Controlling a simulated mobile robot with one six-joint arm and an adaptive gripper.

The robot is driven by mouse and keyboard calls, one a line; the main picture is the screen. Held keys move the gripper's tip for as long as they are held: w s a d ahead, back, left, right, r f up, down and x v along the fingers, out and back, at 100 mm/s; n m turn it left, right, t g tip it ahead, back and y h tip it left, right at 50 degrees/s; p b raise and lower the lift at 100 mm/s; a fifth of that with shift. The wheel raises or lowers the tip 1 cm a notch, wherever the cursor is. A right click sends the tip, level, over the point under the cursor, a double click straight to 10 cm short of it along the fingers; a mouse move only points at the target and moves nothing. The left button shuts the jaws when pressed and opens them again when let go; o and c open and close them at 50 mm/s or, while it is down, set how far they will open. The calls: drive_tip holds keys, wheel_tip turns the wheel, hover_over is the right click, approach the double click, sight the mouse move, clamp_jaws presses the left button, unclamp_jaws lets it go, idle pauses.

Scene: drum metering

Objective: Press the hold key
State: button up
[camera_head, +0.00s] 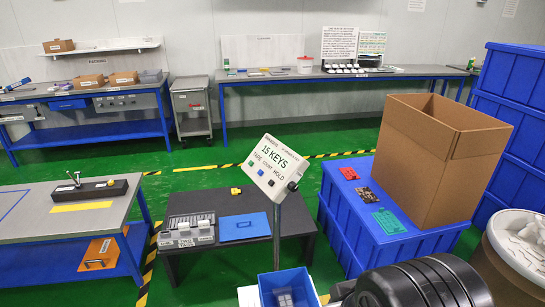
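A tilted white display panel (273,168) stands on a grey post near the middle of the view. It reads "15 KEYS" with "TARE COUNT HOLD" below. Under the words sits a slanting row of small keys: a green one (251,162), a blue one (260,172) and a dark one (271,183) at the lower right, under the word HOLD, which I take as the hold key. A dark knob (293,186) sits on the panel's right edge. My gripper fingers do not show.
A blue bin (268,291) sits below the panel. Behind it is a low dark table (290,222) with a blue mat (244,227). An open cardboard box (430,160) stands on blue crates (350,236) at right. A workbench (30,215) is at left. Green floor lies open behind.

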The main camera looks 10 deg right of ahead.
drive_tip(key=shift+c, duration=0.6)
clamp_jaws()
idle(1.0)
